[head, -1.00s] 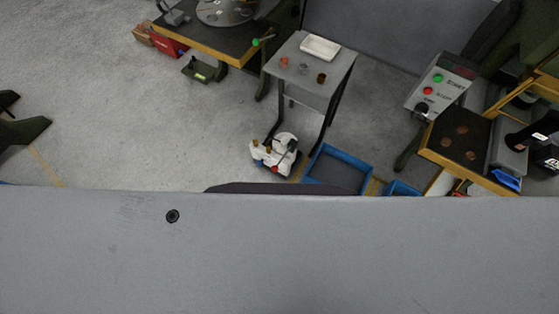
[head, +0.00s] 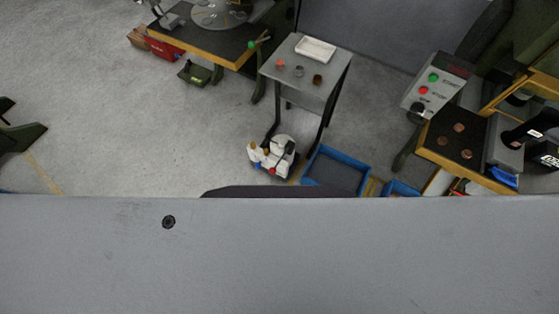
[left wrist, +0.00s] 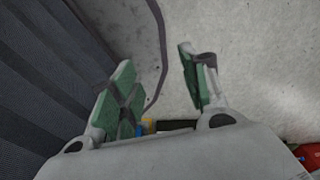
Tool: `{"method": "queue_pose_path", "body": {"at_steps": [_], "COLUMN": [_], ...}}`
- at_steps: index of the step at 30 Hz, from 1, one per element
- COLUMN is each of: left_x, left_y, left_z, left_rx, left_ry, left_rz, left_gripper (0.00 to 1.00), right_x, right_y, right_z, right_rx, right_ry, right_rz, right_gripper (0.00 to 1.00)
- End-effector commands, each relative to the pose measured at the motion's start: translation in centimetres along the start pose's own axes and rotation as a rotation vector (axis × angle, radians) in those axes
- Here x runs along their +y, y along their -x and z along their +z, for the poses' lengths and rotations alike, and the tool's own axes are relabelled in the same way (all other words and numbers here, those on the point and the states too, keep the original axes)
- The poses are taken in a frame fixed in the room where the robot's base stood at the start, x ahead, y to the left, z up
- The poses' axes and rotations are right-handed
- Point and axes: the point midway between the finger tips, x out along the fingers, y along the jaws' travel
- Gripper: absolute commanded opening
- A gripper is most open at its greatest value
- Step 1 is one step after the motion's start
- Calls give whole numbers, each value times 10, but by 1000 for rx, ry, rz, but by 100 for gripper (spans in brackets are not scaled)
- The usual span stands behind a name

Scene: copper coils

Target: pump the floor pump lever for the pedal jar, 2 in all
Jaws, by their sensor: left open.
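In the left wrist view my left gripper (left wrist: 160,82) is open, its green-padded fingers wide apart with nothing clearly between the tips. Pale floor and a dark curved line or cable lie beyond them. My grippers do not show in the head view. A small green device (head: 193,73) sits on the floor beside the dark, wood-edged table (head: 210,42). A rod with a green knob (head: 252,44) stands out at that table's right corner. I cannot tell which of these is the pump lever, and I cannot make out the pedal jar.
A grey stand (head: 307,72) holds a white tray (head: 316,49) and several small parts. A white machine (head: 273,157) and a blue bin (head: 336,171) are on the floor below it. A control box (head: 436,92) stands at right. Floor at left is mostly open.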

Motion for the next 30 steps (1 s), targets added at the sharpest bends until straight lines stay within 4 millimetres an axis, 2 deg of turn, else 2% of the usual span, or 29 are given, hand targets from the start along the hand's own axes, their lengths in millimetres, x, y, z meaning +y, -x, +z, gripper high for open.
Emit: {"method": "queue_pose_path", "body": {"at_steps": [1,9,30], "left_x": [0,0,0], "left_y": [0,0,0], "left_z": [0,-1,-2], "left_rx": [0,1,3], "left_ry": [0,0,0], "left_rz": [0,0,0], "left_gripper": [34,0,0], "right_x": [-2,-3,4], "right_y": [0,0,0], "right_z": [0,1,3], "right_rx": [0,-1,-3], "right_ry": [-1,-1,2], "right_rz": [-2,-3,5], "right_gripper": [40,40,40]}}
